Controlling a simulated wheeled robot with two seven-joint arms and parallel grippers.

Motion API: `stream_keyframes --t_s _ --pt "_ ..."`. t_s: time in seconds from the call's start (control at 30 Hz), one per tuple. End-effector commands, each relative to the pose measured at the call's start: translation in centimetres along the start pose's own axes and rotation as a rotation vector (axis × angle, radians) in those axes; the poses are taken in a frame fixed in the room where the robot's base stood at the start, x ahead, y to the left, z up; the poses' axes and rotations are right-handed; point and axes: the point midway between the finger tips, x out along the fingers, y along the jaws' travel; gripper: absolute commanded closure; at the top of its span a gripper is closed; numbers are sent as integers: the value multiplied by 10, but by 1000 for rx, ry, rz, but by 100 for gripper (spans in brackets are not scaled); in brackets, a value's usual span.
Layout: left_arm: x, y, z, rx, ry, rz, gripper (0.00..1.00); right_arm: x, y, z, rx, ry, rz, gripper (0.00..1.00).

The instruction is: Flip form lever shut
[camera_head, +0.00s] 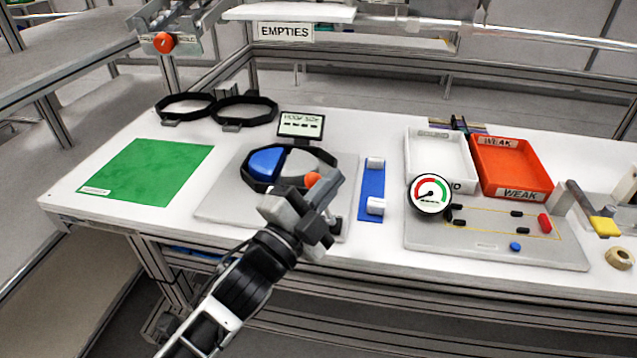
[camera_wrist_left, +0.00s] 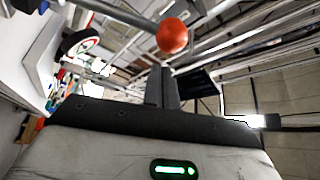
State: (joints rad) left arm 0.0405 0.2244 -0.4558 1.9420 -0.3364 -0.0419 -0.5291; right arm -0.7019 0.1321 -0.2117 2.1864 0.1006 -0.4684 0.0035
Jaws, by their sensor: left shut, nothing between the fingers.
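The form (camera_head: 334,160) is a black octagonal ring on a grey plate, with a blue shell piece (camera_head: 265,163) in its left part. An orange ball knob (camera_head: 312,179), which I take for the form lever's end, shows at the ring's front right. My left gripper (camera_head: 328,186) is at the front right of the form, close beside the knob and partly hiding the lever. In the left wrist view the orange knob (camera_wrist_left: 172,36) appears just past the tips of my shut, empty left fingers (camera_wrist_left: 161,84). I cannot tell whether they touch. My right gripper is not in view.
A small screen (camera_head: 301,125) stands behind the form. A blue strip with white blocks (camera_head: 372,190) is to its right, then a round gauge (camera_head: 431,194), a white tray (camera_head: 411,160) and a red tray (camera_head: 511,154). A green mat (camera_head: 150,170) lies left; empty black rings (camera_head: 246,110) stand behind.

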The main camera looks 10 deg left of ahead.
Motion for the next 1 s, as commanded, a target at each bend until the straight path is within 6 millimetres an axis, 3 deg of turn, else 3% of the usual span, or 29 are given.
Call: stream_keyframes --t_s 0.07,0.13,0.3,0.53,1.0 --pt "9 -5 -20 -7 1 -3 100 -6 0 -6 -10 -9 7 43" --pt "-10 3 -16 -1 -5 4 100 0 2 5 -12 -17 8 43" --pt "-50 2 -16 0 -2 3 100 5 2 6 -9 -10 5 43" --pt "-85 1 -16 0 -2 2 100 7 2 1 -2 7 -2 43" --pt "-93 -1 -17 0 0 -1 100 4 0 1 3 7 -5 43"
